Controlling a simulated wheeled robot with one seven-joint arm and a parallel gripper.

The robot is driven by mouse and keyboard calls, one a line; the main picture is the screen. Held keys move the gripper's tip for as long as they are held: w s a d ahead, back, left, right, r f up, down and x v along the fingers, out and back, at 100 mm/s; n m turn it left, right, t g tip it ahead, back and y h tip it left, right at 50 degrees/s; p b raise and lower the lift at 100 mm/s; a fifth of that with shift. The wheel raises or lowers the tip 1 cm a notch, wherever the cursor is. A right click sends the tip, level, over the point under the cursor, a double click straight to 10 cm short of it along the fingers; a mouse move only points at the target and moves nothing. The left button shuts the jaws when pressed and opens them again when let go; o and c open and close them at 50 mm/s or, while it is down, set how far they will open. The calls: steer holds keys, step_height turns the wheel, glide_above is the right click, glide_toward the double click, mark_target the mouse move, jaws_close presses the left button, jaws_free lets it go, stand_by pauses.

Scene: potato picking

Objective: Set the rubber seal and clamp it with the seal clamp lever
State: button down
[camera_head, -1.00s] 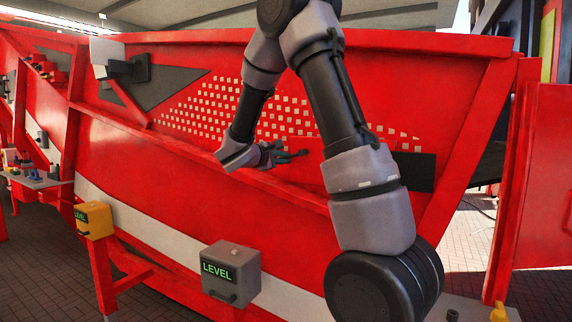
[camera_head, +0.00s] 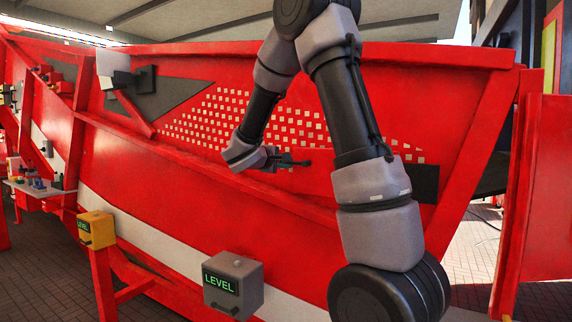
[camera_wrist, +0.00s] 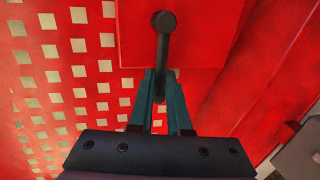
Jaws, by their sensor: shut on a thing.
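In the wrist view my gripper (camera_wrist: 160,88) has its two teal fingers close together around a dark lever (camera_wrist: 165,45) with a rounded end. The lever stands out in front of a red plate (camera_wrist: 205,30). I take it for the seal clamp lever; its lower part is hidden between the fingers. In the head view my gripper (camera_head: 292,163) is small, just above the sloping red ledge of the machine wall, and the lever is hard to make out there. I cannot pick out the rubber seal in either view.
The red wall (camera_head: 180,95) has rows of pale square holes, and a red ledge (camera_head: 190,155) runs below my gripper. A grey box marked LEVEL (camera_head: 233,285) and a yellow box (camera_head: 96,230) stand lower down. A dark panel (camera_head: 426,182) lies right of my forearm.

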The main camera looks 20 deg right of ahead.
steer(key=c, duration=0.9)
jaws_free()
steer(key=v, duration=1.1)
steer(key=shift+d, duration=0.1)
